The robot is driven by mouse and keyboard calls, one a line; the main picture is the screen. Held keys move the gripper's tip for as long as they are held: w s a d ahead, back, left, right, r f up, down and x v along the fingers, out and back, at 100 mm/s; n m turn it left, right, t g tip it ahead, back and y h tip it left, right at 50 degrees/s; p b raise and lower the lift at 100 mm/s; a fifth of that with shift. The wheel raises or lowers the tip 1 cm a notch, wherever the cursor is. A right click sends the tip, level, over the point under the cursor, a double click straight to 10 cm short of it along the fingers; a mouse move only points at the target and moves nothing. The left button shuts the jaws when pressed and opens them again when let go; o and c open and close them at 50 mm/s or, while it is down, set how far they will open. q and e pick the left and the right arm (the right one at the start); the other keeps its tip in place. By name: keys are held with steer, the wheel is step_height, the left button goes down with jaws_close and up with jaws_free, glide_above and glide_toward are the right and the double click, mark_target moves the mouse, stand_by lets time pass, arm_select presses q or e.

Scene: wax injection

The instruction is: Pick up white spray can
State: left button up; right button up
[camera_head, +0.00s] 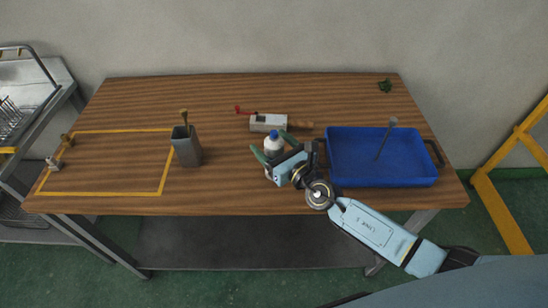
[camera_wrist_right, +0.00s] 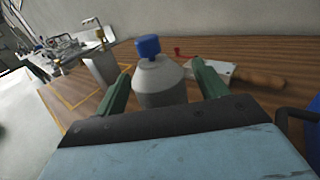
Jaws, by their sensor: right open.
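The white spray can (camera_head: 273,142) with a blue cap stands upright on the wooden table, near its middle. My right gripper (camera_head: 270,148) is open at the can, with its green fingers on either side of it. In the right wrist view the can (camera_wrist_right: 160,83) stands between the two open fingers (camera_wrist_right: 160,92). Its lower part is hidden by the gripper body. I cannot tell whether either finger touches it. My left gripper is not in view.
A blue tray (camera_head: 431,183) with a thin rod stands to the right. A grey holder (camera_head: 186,148) stands to the left, beside a yellow taped rectangle (camera_head: 105,193). A white box-like tool with a wooden handle (camera_head: 268,123) lies behind the can.

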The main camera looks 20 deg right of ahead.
steer(key=shift+w+a, duration=0.2)
steer(key=shift+w, duration=0.35)
steer(key=c, duration=1.2)
steer(key=shift+o, duration=0.2)
steer(key=shift+r, duration=0.25)
